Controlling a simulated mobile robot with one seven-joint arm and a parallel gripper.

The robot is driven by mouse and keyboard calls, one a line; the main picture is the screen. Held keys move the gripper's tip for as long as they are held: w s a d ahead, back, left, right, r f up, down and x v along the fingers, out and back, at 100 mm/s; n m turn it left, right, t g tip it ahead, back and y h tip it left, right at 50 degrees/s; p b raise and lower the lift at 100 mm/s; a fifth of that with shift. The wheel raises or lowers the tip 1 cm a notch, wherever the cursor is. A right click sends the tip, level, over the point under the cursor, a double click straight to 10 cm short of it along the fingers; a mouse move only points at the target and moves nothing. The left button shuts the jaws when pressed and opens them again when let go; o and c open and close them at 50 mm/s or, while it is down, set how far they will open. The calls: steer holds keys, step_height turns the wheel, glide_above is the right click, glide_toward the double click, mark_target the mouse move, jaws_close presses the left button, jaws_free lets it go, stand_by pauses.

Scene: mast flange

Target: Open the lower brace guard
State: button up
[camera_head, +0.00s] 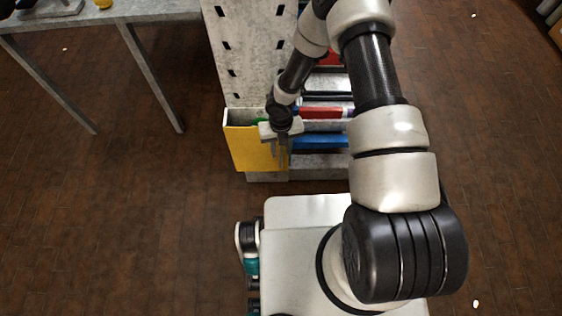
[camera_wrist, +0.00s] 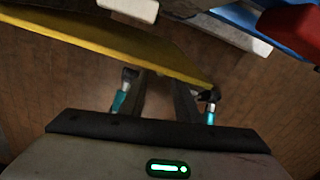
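A yellow panel (camera_head: 250,150), apparently the lower brace guard, is at the foot of the grey slotted mast in the head view. In the wrist view the yellow panel (camera_wrist: 110,45) runs slantwise from the upper left to the middle right. My gripper (camera_head: 279,158) points down at the panel's right part in the head view. In the wrist view my gripper (camera_wrist: 161,80) has its two dark fingers apart, with floor showing between them. The fingertips are close to the panel's lower edge. I cannot tell whether they touch it. No handle or latch is clear.
The grey mast (camera_head: 250,55) rises behind the panel. Red and blue parts, including a blue bar (camera_head: 320,142), lie to its right, close to my gripper. A grey table (camera_head: 150,12) stands at the upper left. The brown floor left of the panel is clear.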

mark_target(281, 161)
step_height(281, 161, down, 9)
steer(key=shift+r+b, duration=0.2)
steer(key=shift+b, duration=0.5)
jaws_close()
